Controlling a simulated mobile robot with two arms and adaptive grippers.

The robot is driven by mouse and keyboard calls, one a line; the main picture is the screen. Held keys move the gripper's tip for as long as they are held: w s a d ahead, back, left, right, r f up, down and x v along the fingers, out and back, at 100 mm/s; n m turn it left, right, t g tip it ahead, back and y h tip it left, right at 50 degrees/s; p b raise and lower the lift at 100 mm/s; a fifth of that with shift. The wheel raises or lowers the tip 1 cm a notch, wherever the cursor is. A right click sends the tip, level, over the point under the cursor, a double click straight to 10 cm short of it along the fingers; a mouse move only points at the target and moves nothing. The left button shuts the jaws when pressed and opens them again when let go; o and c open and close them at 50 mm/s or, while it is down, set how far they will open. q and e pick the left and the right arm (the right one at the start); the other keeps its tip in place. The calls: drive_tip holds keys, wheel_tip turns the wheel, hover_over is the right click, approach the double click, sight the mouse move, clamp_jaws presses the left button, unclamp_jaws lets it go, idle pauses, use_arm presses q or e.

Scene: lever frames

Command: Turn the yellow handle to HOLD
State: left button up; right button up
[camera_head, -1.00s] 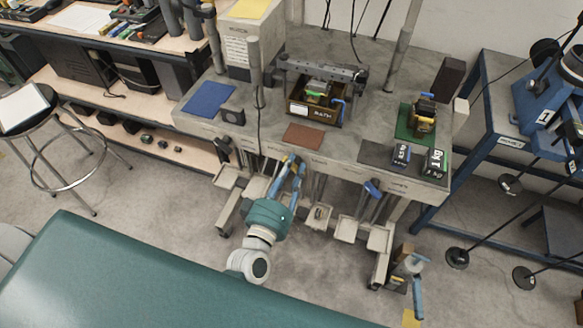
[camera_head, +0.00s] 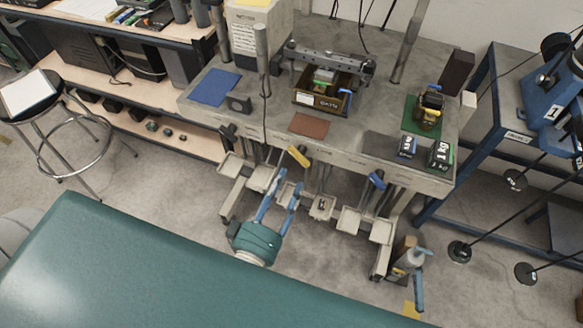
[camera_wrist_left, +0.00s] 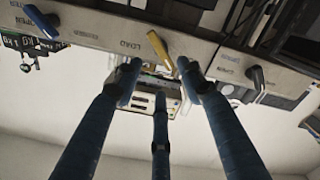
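The yellow handle (camera_head: 299,156) sits on the front edge of the grey workbench (camera_head: 350,158). It is tilted, its lower end toward the right in the head view. In the left wrist view the yellow handle (camera_wrist_left: 160,48) slants the same way, with small labels around it that I cannot read surely. My left gripper (camera_head: 287,183) is below and in front of the handle, fingers spread and empty. In the left wrist view its fingertips (camera_wrist_left: 157,75) lie on either side of the handle's lower end in the picture, apart from it. My right gripper is not in view.
A blue handle (camera_head: 376,180) is on the same edge to the right, and a dark one (camera_head: 228,131) to the left. Small trays (camera_head: 321,207) stick out beneath the edge. A green padded surface (camera_head: 150,265) fills the foreground.

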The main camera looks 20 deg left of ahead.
use_arm(q)
drive_tip(key=shift+s, duration=1.5)
drive_tip(key=s+f+m+g+h+b, duration=0.1)
drive_tip(key=s+f+m+g, duration=0.35)
drive_tip(key=f, duration=1.15)
drive_tip(key=s+f+m+g+h, duration=0.1)
drive_tip(key=s+f+m+g, duration=0.3)
drive_tip(key=f, duration=1.2)
drive_tip(key=s+a+f+m+g+y, duration=0.1)
drive_tip(key=s+a+f+g, duration=0.3)
drive_tip(key=s+f, duration=0.4)
drive_tip(key=s+a+f+m+g+y, duration=0.1)
drive_tip(key=s+a+f+g, duration=0.3)
drive_tip(key=s+f, duration=0.5)
drive_tip(key=s, duration=0.5)
drive_tip(key=shift+s+f+m+y+b, duration=0.25)
drive_tip(key=shift+s+m+y+b, duration=0.05)
drive_tip(key=shift+m+b, duration=0.05)
